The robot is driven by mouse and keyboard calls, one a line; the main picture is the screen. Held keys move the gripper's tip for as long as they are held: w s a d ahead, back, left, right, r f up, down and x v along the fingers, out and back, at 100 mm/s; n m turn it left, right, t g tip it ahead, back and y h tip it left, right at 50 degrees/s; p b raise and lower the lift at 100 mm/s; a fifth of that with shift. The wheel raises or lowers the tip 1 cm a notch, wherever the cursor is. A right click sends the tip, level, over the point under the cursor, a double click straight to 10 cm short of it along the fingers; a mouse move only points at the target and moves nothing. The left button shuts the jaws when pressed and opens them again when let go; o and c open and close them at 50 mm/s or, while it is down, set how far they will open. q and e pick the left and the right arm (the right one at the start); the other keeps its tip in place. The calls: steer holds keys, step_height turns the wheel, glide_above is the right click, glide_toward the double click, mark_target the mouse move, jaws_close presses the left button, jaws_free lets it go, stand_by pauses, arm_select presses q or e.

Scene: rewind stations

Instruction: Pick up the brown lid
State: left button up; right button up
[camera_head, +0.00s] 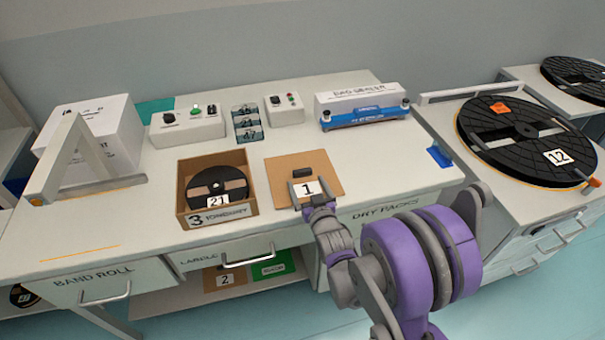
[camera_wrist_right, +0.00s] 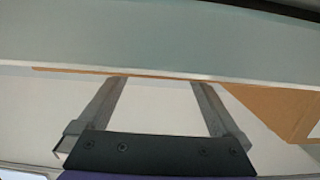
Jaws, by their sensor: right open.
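The brown lid (camera_head: 276,182) is a flat square lying on the workbench, right of a brown box labelled 3. It has a dark block handle (camera_head: 302,173) near its middle and a white label with a 1. My right gripper (camera_head: 307,188) is open and empty over the front part of the lid, just in front of the handle, with its fingers around the label. In the right wrist view the two fingers (camera_wrist_right: 160,88) are spread apart with nothing between them. My left gripper is not in view.
The box labelled 3 (camera_head: 217,212) holds a black reel (camera_head: 216,184). Control boxes (camera_head: 188,128), small packs (camera_head: 247,123) and a white-blue device (camera_head: 362,107) stand behind. A large black reel (camera_head: 527,140) lies at right. The bench right of the lid is clear.

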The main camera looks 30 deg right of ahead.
mark_target(303, 174)
steer(key=shift+x, duration=1.9)
steer(key=shift+d+r, duration=0.1)
steer(key=shift+d, duration=0.05)
steer(key=c, duration=1.3)
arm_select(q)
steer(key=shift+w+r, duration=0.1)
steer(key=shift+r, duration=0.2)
arm_select(e)
steer(key=shift+r, duration=0.1)
